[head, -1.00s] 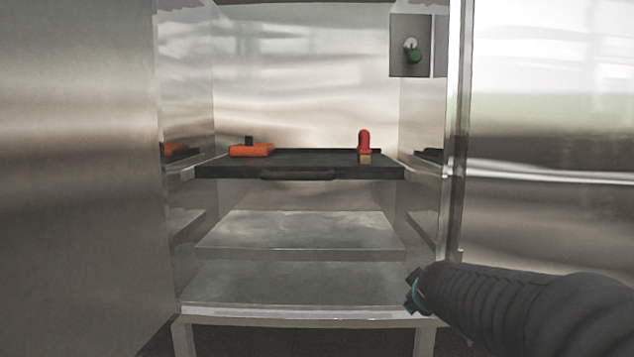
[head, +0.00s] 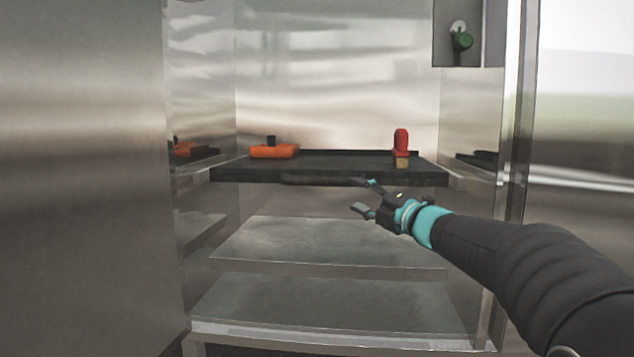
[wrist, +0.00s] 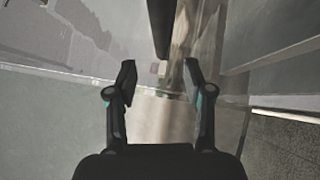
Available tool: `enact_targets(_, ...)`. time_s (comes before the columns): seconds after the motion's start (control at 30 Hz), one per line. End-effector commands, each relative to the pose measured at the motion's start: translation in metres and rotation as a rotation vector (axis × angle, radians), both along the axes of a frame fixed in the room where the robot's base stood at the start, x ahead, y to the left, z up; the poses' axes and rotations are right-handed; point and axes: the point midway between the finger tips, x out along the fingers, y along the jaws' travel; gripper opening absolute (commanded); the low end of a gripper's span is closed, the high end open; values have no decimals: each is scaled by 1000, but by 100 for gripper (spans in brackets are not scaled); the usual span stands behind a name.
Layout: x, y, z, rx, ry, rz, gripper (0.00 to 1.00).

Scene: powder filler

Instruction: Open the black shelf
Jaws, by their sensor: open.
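The black shelf (head: 330,168) is the top one in the open steel cabinet, with a dark handle (head: 318,180) along its front edge. My gripper (head: 366,196) is open and empty, just in front of and slightly below the right end of the handle. I cannot tell whether a finger touches it. In the wrist view my two fingers (wrist: 160,82) are spread apart. A dark bar, which looks like the handle (wrist: 160,25), shows above and between them.
An orange object (head: 274,151) and a red object (head: 401,142) stand on the black shelf. Two grey shelves (head: 330,242) lie below, bare. The left cabinet door (head: 80,180) stands open, and a steel post (head: 515,110) edges the right side.

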Motion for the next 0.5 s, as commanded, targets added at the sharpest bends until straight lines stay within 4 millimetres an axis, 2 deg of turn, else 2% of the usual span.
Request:
enact_targets(0.2,28,32,5,1,2,8,52)
enact_targets(0.5,66,68,12,1,4,7,52)
